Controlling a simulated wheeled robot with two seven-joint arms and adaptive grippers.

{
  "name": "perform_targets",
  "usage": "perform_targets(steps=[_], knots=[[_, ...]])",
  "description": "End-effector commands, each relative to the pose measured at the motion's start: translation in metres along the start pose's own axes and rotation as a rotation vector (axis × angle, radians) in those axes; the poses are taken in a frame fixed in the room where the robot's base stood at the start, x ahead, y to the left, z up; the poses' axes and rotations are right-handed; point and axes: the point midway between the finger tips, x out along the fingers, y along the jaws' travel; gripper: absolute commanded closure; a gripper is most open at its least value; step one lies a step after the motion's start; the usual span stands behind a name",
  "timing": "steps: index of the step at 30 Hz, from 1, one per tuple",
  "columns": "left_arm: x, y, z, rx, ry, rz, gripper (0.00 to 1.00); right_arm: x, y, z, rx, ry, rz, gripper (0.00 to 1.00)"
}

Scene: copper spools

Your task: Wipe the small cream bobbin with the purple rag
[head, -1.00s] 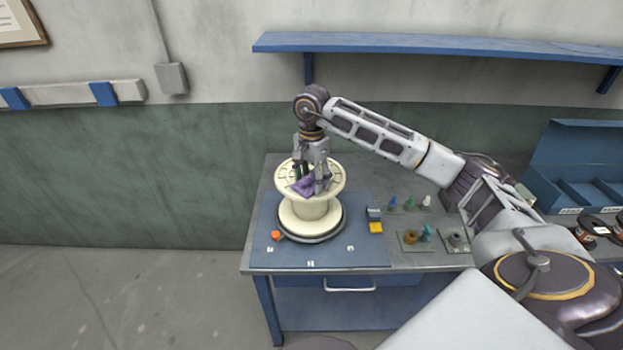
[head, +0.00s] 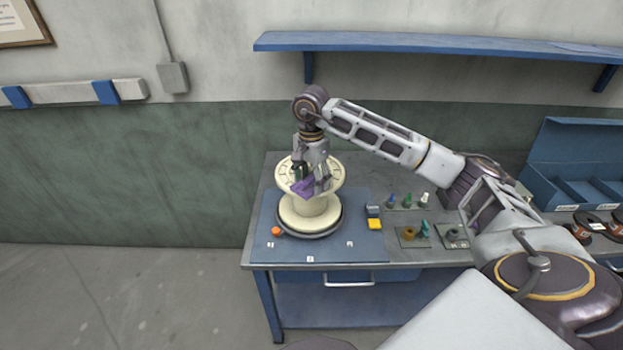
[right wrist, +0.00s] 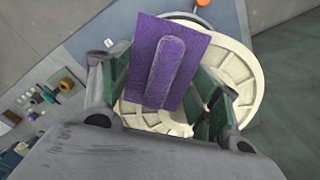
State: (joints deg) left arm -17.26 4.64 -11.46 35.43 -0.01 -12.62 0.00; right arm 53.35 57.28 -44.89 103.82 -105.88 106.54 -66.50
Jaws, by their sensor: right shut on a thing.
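The cream bobbin (head: 310,212) stands upright on a dark round base on the blue mat (head: 268,248). Its round top flange (right wrist: 240,75) also shows in the right wrist view, partly covered. My right gripper (head: 311,186) points down at the flange from above. It is shut on the purple rag (head: 303,187), which shows as a flat purple piece with a raised ridge (right wrist: 172,62) in the right wrist view. The rag lies over the flange's front part; whether it touches the cream surface I cannot tell. My left gripper is not in view.
An orange knob (head: 276,231) sits left of the bobbin, and a yellow block (head: 375,224) sits right. Small coloured pegs (head: 408,200) and fittings stand farther right. A blue bin (head: 570,165) stands far right. A blue shelf (head: 440,43) hangs above on the wall.

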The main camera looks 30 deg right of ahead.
Motion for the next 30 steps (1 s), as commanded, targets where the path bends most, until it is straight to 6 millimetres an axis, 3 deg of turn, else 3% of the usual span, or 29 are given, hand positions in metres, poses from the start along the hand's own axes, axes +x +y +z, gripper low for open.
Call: perform_targets(steps=[11, 13, 21, 30], knots=[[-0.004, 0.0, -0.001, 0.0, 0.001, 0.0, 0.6, -0.001, 0.004, 0.004, 0.004, -0.001, 0.002, 0.6], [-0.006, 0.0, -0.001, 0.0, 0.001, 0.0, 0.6, -0.02, 0.004, 0.003, 0.005, 0.001, -0.004, 0.6], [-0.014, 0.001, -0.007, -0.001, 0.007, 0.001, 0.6, -0.034, 0.007, 0.004, 0.009, 0.0, 0.0, 0.6], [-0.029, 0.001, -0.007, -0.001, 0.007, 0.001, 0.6, -0.063, 0.011, 0.005, 0.016, 0.001, -0.001, 0.6]])
